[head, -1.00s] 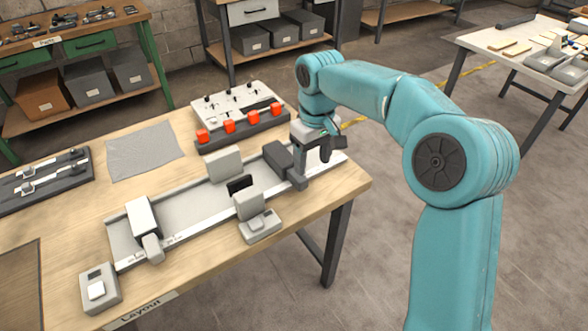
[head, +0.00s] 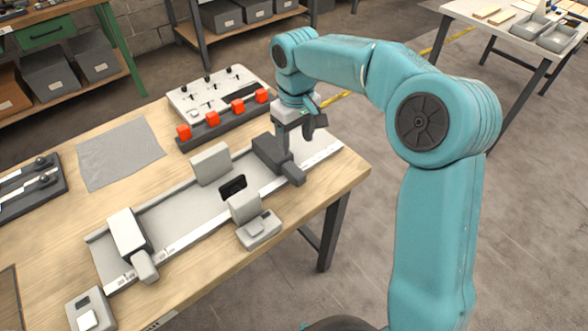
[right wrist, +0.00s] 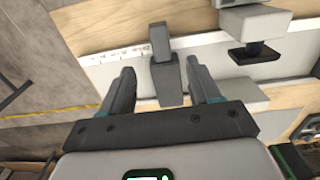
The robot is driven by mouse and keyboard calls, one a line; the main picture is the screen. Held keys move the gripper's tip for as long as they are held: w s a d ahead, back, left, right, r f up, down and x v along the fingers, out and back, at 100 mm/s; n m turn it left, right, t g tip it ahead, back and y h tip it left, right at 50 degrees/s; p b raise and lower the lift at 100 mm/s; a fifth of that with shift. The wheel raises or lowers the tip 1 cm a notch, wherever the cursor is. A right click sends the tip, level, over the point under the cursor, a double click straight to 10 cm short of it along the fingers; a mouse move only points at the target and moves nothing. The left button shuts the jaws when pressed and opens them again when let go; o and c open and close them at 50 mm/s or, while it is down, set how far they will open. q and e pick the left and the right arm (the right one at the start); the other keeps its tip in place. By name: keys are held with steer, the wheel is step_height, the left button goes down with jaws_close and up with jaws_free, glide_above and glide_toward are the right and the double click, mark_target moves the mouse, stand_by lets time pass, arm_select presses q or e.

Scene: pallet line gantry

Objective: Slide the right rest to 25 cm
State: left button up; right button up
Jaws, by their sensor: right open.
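The right rest (head: 271,153) is a dark grey block with a handle (head: 293,173) at its front, sitting across the long rail (head: 185,220) near its right end. The left rest (head: 128,232) is light grey and sits near the rail's left end. My right gripper (head: 299,131) is open, just above and behind the right rest's handle. In the right wrist view, the dark handle (right wrist: 166,78) shows between the spread fingers (right wrist: 161,90), with gaps on both sides. A scale (right wrist: 120,55) shows on the rail edge, unreadable. My left gripper is not in view.
A grey stop block (head: 211,163) and a pale unit with a dark pad (head: 258,229) stand mid-rail. A rack of red blocks (head: 213,119) lies behind. A small box (head: 90,312) sits at the front left. A grey cloth (head: 118,152) lies flat.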

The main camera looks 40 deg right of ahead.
mark_target(296, 171)
step_height(296, 171, down, 11)
steer(key=shift+f, duration=0.35)
steer(key=shift+s+f, duration=0.1)
steer(key=shift+s, duration=0.05)
steer(key=shift+f, duration=0.1)
